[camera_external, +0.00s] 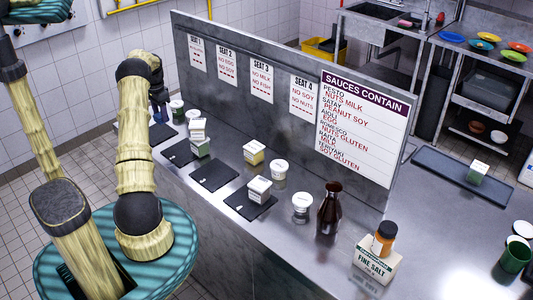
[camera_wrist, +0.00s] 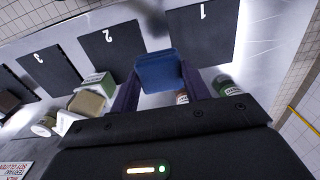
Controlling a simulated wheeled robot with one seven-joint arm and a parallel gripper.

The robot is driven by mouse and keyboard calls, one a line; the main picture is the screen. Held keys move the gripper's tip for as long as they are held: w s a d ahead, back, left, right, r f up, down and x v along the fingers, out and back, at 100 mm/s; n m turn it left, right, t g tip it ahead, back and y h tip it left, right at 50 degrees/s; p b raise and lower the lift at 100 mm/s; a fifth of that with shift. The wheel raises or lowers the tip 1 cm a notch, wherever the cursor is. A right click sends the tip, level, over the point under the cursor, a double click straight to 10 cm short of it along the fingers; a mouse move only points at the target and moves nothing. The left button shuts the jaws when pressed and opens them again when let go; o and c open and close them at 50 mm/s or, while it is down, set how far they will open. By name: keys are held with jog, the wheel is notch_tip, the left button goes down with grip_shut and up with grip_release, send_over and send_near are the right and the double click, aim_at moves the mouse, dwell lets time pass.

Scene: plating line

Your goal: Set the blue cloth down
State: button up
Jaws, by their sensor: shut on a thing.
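The blue cloth (camera_wrist: 160,72) is a folded, squarish pad between the two fingers of my gripper (camera_wrist: 158,84) in the wrist view. My gripper is shut on it. Below it in that view are the dark mats marked 1 (camera_wrist: 203,36) and 2 (camera_wrist: 110,46); the cloth appears between them. In the external view my gripper (camera_external: 159,108) is at the far left end of the counter, near the divider panel. The cloth is small there and mostly hidden by my arm. I cannot tell how high it is above the counter.
Jars and small boxes stand close by, including a green-lidded jar (camera_wrist: 226,84) and a green-and-white box (camera_wrist: 92,84). The mat marked 3 (camera_wrist: 45,66) lies farther left. A tall divider panel (camera_external: 260,70) with seat cards and a sauces board runs along the counter (camera_external: 235,225).

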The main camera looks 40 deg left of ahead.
jog(key=shift+f, duration=0.15)
notch_tip(320, 180, down, 6)
jog(key=shift+p, duration=0.85)
jog(key=shift+f, duration=0.1)
notch_tip(320, 180, down, 3)
jog(key=shift+r+p, duration=0.1)
jog(key=shift+p, duration=0.55)
jog(key=shift+f, duration=0.35)
jog(key=shift+f, duration=0.3)
jog(key=o, duration=1)
